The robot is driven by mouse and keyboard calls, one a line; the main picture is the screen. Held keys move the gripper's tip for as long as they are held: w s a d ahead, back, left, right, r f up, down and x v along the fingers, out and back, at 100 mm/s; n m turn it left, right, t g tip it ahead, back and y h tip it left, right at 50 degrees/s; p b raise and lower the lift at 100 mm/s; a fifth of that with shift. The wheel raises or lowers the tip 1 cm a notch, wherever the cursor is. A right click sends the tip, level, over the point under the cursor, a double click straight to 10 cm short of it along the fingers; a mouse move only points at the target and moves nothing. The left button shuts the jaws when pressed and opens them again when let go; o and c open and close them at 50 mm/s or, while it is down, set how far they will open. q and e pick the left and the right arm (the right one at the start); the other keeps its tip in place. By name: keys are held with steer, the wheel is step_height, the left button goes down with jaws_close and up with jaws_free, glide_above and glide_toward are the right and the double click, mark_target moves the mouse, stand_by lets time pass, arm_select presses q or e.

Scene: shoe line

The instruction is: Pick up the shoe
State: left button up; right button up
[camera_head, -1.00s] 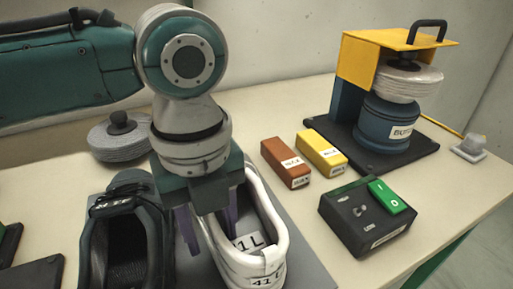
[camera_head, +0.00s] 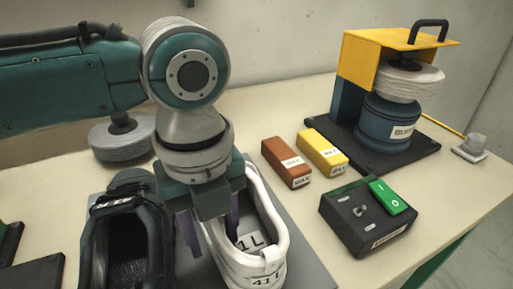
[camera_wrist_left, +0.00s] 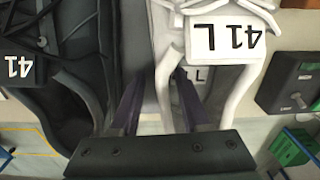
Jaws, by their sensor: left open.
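A white shoe (camera_head: 258,262) labelled 41 L stands on a grey mat (camera_head: 312,262), beside a black shoe (camera_head: 98,243). In the left wrist view the white shoe (camera_wrist_left: 255,85) is at upper middle and right, and the black shoe (camera_wrist_left: 85,50) is on the left.
A black switch box (camera_head: 345,228) with a green button, an orange block (camera_head: 280,160) and a yellow block (camera_head: 320,150) lie right of the shoes. A yellow-and-blue buffing machine (camera_head: 385,125) stands behind. A grey disc (camera_head: 115,148) is at the back left.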

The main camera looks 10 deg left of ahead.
arm_select(q)
steer(key=shift+c, duration=0.3)
jaws_close()
stand_by(1.0)
